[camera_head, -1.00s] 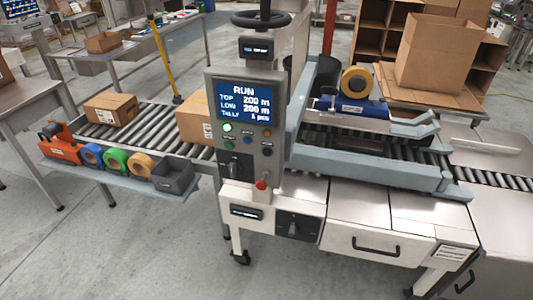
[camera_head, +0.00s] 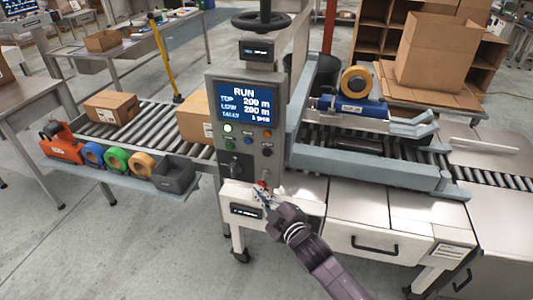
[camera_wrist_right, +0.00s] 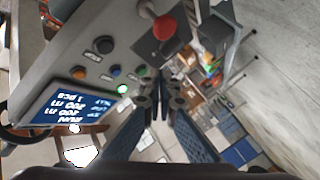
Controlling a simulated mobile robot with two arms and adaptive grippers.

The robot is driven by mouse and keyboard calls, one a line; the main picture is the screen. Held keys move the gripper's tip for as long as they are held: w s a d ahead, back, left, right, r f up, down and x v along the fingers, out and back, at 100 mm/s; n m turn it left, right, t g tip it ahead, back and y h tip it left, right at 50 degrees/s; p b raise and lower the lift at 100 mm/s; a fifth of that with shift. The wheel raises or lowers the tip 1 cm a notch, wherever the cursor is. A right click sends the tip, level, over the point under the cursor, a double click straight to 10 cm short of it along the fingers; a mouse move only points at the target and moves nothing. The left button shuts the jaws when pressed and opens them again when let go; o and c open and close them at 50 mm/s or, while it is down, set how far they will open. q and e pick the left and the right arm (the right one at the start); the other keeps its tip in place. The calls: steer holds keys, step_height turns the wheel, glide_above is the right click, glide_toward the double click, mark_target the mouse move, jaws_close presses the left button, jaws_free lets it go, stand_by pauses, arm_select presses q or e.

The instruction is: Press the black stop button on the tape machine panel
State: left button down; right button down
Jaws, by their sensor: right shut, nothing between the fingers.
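The tape machine panel (camera_head: 214,115) stands in the middle of the head view, its screen reading RUN. A dark round button, which looks like the black stop button (camera_head: 267,152), sits at the panel's lower right. It also shows in the right wrist view (camera_wrist_right: 105,45), where the panel appears upside down. My right gripper (camera_head: 262,194) is shut and empty. In the head view it is below the panel's buttons, by the red mushroom button (camera_head: 263,183), partly covering it. In the wrist view its fingertips (camera_wrist_right: 160,85) are apart from the black button. My left gripper is out of view.
A green lit button (camera_head: 228,127), a blue one (camera_head: 247,132) and an orange one (camera_head: 267,133) sit near the black button. A dark selector (camera_head: 235,167) is at the lower left. A handwheel (camera_head: 262,19) is above. A roller conveyor with boxes (camera_head: 112,106) runs left.

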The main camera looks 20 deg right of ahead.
mark_target(267, 153)
steer(key=shift+n+t, duration=0.4)
steer(key=r, duration=0.4)
steer(key=shift+w+a+r, duration=0.2)
steer(key=shift+w+a, duration=0.05)
steer(key=shift+a, duration=0.05)
steer(key=w+d, duration=0.1)
steer(key=w, duration=0.1)
steer(key=w+d+b, duration=0.1)
steer(key=w, duration=0.1)
steer(key=w+d+b, duration=0.1)
steer(key=d, duration=0.1)
steer(key=shift+w+f, duration=0.15)
steer(key=shift+w, duration=0.25)
steer(key=shift+w+d+b, duration=0.35)
steer(key=shift+w+d, duration=0.1)
steer(key=shift+w, duration=0.3)
steer(key=shift+w+d, duration=0.25)
steer(key=shift+w, duration=0.1)
